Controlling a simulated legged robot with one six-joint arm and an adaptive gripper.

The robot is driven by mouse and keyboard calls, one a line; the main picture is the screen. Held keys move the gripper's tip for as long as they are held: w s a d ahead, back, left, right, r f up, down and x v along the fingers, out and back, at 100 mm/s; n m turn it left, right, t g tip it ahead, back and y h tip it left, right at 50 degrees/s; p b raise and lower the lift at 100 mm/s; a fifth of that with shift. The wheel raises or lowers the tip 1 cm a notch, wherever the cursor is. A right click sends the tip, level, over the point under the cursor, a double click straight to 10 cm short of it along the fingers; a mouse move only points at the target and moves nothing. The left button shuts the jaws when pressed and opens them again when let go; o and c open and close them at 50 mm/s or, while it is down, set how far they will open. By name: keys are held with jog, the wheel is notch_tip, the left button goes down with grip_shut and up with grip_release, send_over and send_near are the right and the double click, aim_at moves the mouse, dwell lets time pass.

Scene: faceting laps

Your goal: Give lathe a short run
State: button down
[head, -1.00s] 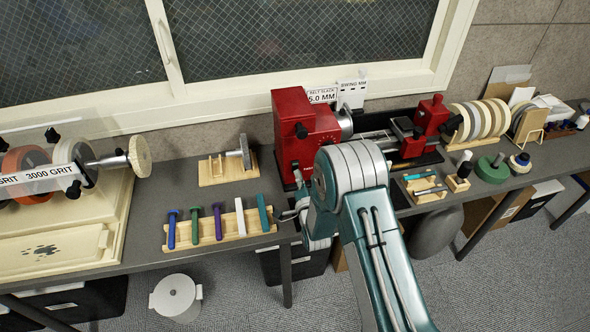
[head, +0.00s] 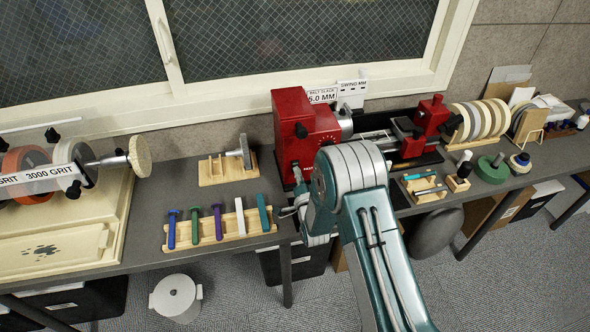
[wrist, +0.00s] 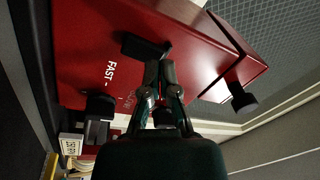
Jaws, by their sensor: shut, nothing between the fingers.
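The lathe is red, and its boxy headstock (head: 306,130) stands on the bench against the window wall, with a black knob on its front. Its bed and red tailstock (head: 432,115) extend to the right. In the wrist view the headstock (wrist: 90,45) fills much of the picture and carries white lettering that reads FAST, with a fainter word below. My gripper (wrist: 159,72) is shut and empty, close to the headstock face. Its fingertips overlap a black control (wrist: 145,47) in view; I cannot tell whether they touch. In the head view my arm hides most of the gripper.
A wooden rack (head: 215,236) with several coloured tools lies left of my arm. A wooden stand (head: 226,168) is behind it. A tray (head: 428,196) with small tools and a green disc (head: 491,170) sit to the right. A polishing machine (head: 60,185) occupies the left end.

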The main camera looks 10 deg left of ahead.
jog(key=shift+w+a, duration=0.2)
jog(key=shift+w, duration=0.3)
dwell(0.3)
jog(key=r+v, duration=0.1)
jog(key=v, duration=0.6)
jog(key=shift+f, duration=0.4)
dwell(0.5)
